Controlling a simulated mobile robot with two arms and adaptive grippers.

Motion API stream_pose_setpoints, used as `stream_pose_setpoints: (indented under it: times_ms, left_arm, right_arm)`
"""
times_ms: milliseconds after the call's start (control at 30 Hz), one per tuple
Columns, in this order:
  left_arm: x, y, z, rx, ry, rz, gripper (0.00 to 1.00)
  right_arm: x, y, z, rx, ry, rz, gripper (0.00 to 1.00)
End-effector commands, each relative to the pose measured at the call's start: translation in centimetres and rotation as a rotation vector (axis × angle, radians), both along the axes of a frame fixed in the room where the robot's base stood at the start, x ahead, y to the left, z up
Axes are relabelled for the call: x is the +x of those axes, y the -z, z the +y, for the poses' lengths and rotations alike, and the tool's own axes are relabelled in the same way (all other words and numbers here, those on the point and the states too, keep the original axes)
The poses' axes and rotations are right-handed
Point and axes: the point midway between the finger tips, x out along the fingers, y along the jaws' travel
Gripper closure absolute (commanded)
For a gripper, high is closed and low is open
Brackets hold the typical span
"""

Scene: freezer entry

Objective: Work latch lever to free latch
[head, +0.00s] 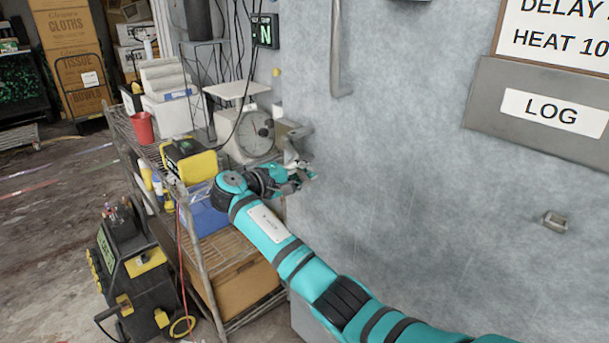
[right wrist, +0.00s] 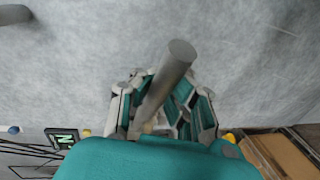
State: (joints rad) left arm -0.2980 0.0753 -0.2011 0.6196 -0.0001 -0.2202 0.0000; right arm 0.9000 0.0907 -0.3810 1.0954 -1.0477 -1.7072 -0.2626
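The latch lever shows in the right wrist view as a plain grey round bar (right wrist: 168,82), tilted, its blunt end toward the top. In the head view a grey metal latch part (head: 289,134) sticks out from the wall at the freezer's left edge, just above my right gripper (head: 299,178). In the right wrist view my right gripper (right wrist: 165,112) has its fingers spread to either side of the bar. The bar passes between or in front of them; contact cannot be told. The lever's lower end is hidden by the fingers and wrist. My left gripper is not in view.
A wire shelf cart (head: 190,205) with a dial scale (head: 247,135) stands close left of my right gripper. A wheeled black and yellow machine (head: 135,265) is at lower left. The grey wall (head: 420,170) to the right is mostly bare, with a small bracket (head: 555,221).

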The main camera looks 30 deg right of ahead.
Motion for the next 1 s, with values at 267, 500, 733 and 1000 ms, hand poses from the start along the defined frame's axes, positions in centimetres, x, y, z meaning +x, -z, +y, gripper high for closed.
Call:
stream_pose_setpoints:
  times_ms: [267,500,733,1000]
  left_arm:
    - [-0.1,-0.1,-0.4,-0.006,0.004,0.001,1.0]
    - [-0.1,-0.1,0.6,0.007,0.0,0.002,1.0]
    - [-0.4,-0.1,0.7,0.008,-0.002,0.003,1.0]
    - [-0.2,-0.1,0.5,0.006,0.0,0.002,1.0]
  right_arm:
    - [0.1,-0.7,-0.1,-0.007,-0.002,-0.015,0.83]
    - [0.1,-0.5,0.0,-0.004,-0.002,-0.009,0.6]
    - [0.0,-0.4,0.2,-0.004,-0.003,-0.007,0.6]
    - [-0.8,-1.1,4.1,-0.002,-0.006,-0.008,0.6]
